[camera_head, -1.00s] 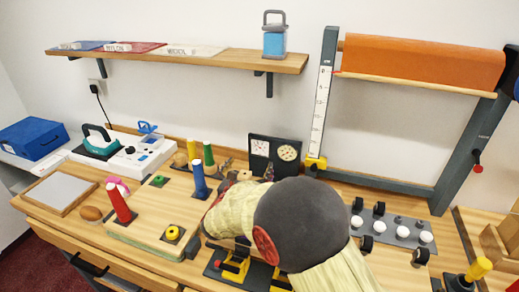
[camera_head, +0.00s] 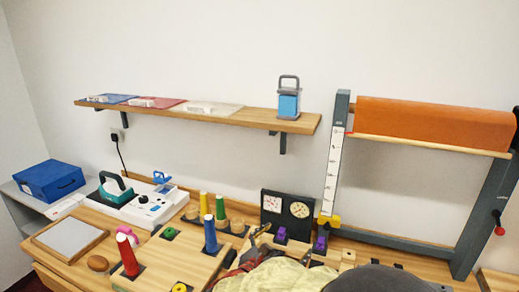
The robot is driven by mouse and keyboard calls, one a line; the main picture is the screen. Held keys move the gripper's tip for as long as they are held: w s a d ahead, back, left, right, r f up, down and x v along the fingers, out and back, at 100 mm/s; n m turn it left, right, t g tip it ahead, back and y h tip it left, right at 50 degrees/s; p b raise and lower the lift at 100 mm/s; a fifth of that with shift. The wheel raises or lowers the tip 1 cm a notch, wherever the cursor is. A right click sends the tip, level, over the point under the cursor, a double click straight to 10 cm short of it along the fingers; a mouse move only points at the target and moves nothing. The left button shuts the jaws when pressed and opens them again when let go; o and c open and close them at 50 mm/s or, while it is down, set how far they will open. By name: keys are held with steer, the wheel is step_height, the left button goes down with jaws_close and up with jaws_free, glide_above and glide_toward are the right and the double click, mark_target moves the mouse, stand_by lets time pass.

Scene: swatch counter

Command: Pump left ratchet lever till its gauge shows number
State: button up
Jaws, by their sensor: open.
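A black panel (camera_head: 286,217) at the back of the counter carries two white dials. The left gauge (camera_head: 272,203) has a dark needle; its reading is too small to tell. The right gauge (camera_head: 300,210) is beside it. A left purple-topped lever (camera_head: 281,233) and a right purple-topped lever (camera_head: 320,243) stand in front of the panel. My gripper (camera_head: 283,246) is at the bottom centre, its dark fingers apart around the line of sight to the left lever. Whether it touches the lever cannot be told. My pale-sleeved arm hides the lower parts of the levers.
Blue (camera_head: 210,234), yellow, green and red upright spools stand left of my arm. A white ruler post (camera_head: 332,175) and a frame with an orange roll (camera_head: 435,125) are at right. A wall shelf (camera_head: 230,118) holds swatches and a blue lantern-like object. A blue box (camera_head: 50,180) sits far left.

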steer(key=s+d+r+m+g+y, duration=0.2)
steer(key=s+d+m+g, duration=0.7)
steer(key=s+d+m, duration=0.75)
steer(key=s+a+r+m+y, duration=0.1)
steer(key=s+a+m+y, duration=0.2)
steer(key=s, duration=0.4)
steer(key=s+a+r+m+t+y, duration=0.1)
steer(key=s+a+m+y, duration=0.2)
steer(key=s+m, duration=0.3)
steer(key=shift+s+a+t+y+p, duration=0.35)
steer(key=shift+s+y, duration=0.35)
steer(key=shift+y, duration=0.2)
